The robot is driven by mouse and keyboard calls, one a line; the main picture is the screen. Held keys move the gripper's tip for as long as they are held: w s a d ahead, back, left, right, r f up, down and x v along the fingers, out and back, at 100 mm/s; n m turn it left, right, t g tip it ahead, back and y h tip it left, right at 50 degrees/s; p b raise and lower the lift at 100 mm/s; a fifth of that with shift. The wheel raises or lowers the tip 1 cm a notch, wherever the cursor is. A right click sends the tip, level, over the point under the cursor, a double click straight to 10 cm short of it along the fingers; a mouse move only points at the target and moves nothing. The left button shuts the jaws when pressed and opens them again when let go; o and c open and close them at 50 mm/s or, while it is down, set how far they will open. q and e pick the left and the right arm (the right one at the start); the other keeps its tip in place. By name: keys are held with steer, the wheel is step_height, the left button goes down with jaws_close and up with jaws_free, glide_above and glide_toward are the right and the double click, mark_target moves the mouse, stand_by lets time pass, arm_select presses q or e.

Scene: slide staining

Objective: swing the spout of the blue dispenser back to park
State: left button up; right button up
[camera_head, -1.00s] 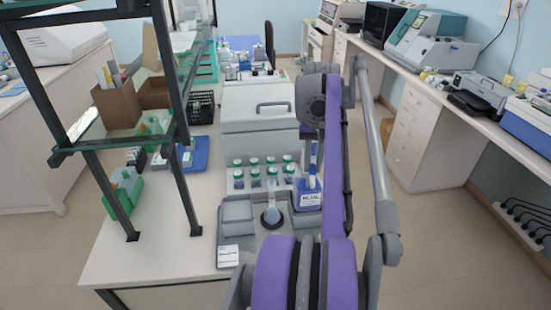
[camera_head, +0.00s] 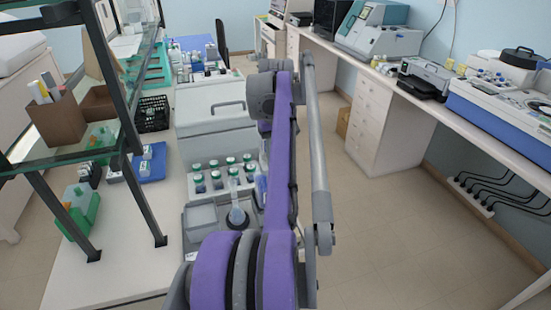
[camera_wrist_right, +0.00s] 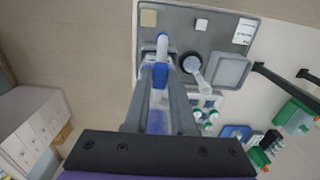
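The blue dispenser (camera_head: 262,186) is mostly hidden behind my purple right arm in the head view; a strip of its blue body shows beside the arm. In the right wrist view, the blue dispenser (camera_wrist_right: 160,74) shows between and just beyond my fingertips, with its white part (camera_wrist_right: 162,42) pointing up the picture. My right gripper (camera_wrist_right: 164,72) has its two fingers apart, with a gap between them. I cannot tell whether either finger touches the dispenser. The right gripper is hidden in the head view. My left gripper is in neither view.
A dark-framed glass shelf (camera_head: 125,130) stands to the left. Open floor (camera_head: 390,235) lies to the right.

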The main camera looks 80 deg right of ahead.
steer(key=o, duration=0.4)
step_height(320, 180, up, 11)
steer(key=shift+f+p, duration=0.1)
steer(key=shift+p, duration=0.2)
steer(key=shift+w, duration=0.1)
stand_by(0.5)
steer(key=w+a+f+n+h, duration=0.1)
steer(key=w+a+f+n, duration=0.1)
steer(key=w+a+f, duration=0.45)
steer(key=w+a+f+n+t, duration=0.15)
steer(key=w+a, duration=0.25)
steer(key=w, duration=0.5)
steer(key=w+a+f+n+h, duration=0.1)
steer(key=w+a+f+n, duration=0.2)
steer(key=w+a+f, duration=0.35)
steer(key=w+a+f+n+t, duration=0.1)
steer(key=a+f+n, duration=0.1)
steer(key=a+f, duration=0.3)
steer(key=a+f+n+t+y, duration=0.1)
steer(key=a+f, duration=0.4)
steer(key=a, duration=0.7)
steer(key=w+a+f+n+t+y, duration=0.1)
steer(key=a+f+n+t, duration=0.1)
steer(key=a+f, duration=0.3)
steer(key=shift+w+a+f+n+t, duration=0.15)
steer(key=shift+a+n, duration=0.3)
steer(key=shift+a, duration=0.65)
steer(key=shift+w+a+f+n+t, duration=0.15)
steer(key=shift+a+n, duration=0.25)
steer(key=shift+a, duration=0.7)
